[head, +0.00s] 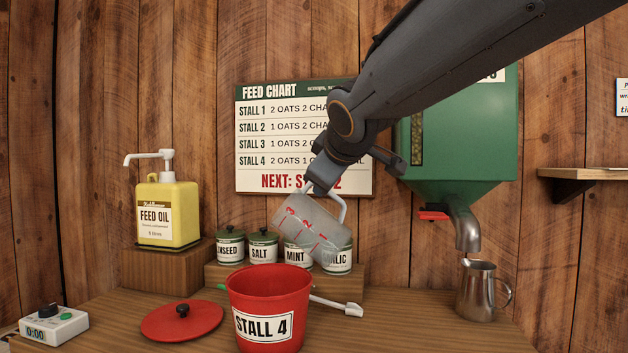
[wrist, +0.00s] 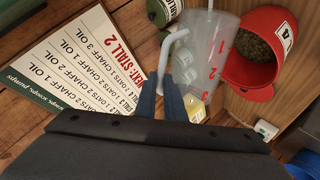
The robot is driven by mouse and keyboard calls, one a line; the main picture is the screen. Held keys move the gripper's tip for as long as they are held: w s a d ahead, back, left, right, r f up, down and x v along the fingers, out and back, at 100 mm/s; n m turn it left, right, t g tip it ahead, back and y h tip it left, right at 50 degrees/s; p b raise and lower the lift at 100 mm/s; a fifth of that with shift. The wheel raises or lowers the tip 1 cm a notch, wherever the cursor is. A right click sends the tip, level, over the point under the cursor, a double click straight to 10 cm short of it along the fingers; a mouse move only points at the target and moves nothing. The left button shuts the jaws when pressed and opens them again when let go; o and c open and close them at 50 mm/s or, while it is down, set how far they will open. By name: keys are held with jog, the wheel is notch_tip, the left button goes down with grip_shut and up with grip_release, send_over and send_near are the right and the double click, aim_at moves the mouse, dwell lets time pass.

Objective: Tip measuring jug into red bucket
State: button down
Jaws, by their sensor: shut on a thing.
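The measuring jug (head: 312,229) is clear plastic with red marks and a pale handle. My gripper (head: 322,187) is shut on the handle and holds the jug tilted in the air, above and behind the red bucket's right side in the head view. In the wrist view the jug (wrist: 212,62) hangs beyond my gripper's fingers (wrist: 161,92); I cannot tell whether anything is in it. The red bucket (head: 268,295), labelled STALL 4, stands open on the bench. The wrist view shows brown feed inside the bucket (wrist: 242,75).
A red lid (head: 182,321) lies left of the bucket, a white-ended scoop (head: 340,306) behind it. Several tins (head: 262,247) stand on a riser.

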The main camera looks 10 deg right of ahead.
jog(key=shift+d+p, duration=0.25)
jog(key=shift+p, duration=0.8)
jog(key=shift+s+y, duration=0.1)
jog(key=shift+y, duration=0.2)
jog(key=shift+s+d+m+p, duration=0.1)
jog(key=shift+d+m+p, duration=0.25)
jog(key=shift+p, duration=0.65)
jog(key=shift+f+t+p, duration=0.1)
jog(key=shift+t+p, duration=0.2)
jog(key=shift+p, duration=0.2)
jog(key=p, duration=0.3)
jog(key=shift+d+f+m, duration=0.15)
jog(key=shift+f+m, duration=0.05)
jog(key=shift+m, duration=0.05)
jog(key=shift+s+d+f+y+p, duration=0.15)
jog(key=shift+y+p, duration=0.25)
jog(key=shift+p, duration=0.35)
